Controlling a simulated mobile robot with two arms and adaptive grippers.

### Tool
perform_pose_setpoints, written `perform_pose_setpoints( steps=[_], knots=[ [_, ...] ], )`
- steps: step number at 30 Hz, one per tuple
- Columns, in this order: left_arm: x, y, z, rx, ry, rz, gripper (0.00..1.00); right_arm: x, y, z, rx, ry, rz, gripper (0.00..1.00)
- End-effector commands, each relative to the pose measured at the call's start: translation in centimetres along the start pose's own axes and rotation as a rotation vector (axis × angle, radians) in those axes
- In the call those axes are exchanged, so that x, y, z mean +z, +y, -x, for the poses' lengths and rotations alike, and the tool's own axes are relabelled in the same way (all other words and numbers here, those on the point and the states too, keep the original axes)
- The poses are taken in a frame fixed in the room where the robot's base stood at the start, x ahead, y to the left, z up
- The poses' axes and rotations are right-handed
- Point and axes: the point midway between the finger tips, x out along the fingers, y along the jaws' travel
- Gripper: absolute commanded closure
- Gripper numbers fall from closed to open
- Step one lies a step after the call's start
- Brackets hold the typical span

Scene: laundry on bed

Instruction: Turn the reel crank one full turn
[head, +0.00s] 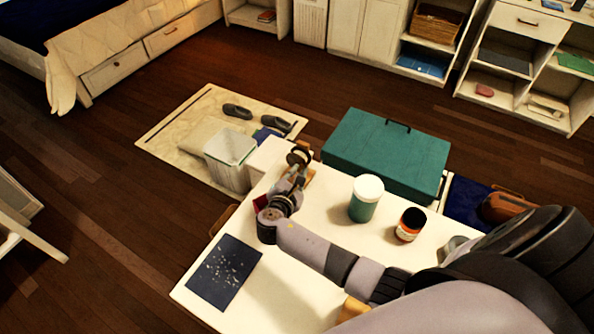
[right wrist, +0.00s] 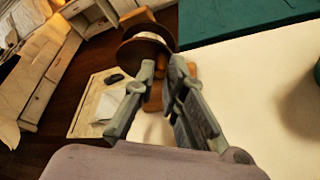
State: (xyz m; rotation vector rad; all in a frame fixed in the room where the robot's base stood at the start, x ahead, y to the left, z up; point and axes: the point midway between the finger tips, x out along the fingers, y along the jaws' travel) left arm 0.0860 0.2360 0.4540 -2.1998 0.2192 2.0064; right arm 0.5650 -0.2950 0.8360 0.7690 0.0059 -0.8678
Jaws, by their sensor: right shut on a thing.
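The reel shows in the head view as a dark round spool (head: 299,156) at the far left corner of the white table. In the right wrist view it is a dark brown disc (right wrist: 145,50) on a wooden stand (right wrist: 154,102). My right gripper (head: 297,173) reaches across the table to the reel, and its two fingers show in the wrist view (right wrist: 163,70). The fingers are shut on the reel's crank, which is mostly hidden between them. The crank's exact angle cannot be told. My left gripper is in neither view.
A teal case (head: 385,155) stands behind. A white bin (head: 230,158) is beyond the reel.

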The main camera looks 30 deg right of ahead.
Motion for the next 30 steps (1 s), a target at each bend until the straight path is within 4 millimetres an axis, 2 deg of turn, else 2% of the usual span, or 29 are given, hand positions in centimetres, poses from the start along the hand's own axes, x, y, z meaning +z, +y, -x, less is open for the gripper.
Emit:
perform_pose_setpoints(
  steps=[1, 3, 12, 21, 30],
  knots=[
    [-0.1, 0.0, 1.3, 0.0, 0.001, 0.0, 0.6, 0.4, 0.4, 0.3, -0.017, 0.001, 0.033, 1.0],
    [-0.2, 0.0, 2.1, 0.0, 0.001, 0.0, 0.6, 0.5, 0.5, 0.3, -0.038, 0.0, 0.082, 1.0],
    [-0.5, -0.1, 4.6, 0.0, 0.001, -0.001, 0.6, 0.6, 1.1, 0.3, -0.119, 0.0, 0.284, 1.0],
    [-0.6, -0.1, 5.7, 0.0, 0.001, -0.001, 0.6, 0.5, 1.3, 0.3, -0.172, -0.001, 0.415, 1.0],
    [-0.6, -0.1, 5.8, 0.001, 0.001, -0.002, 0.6, 0.4, 1.3, 0.2, -0.187, -0.001, 0.451, 1.0]
  ],
)
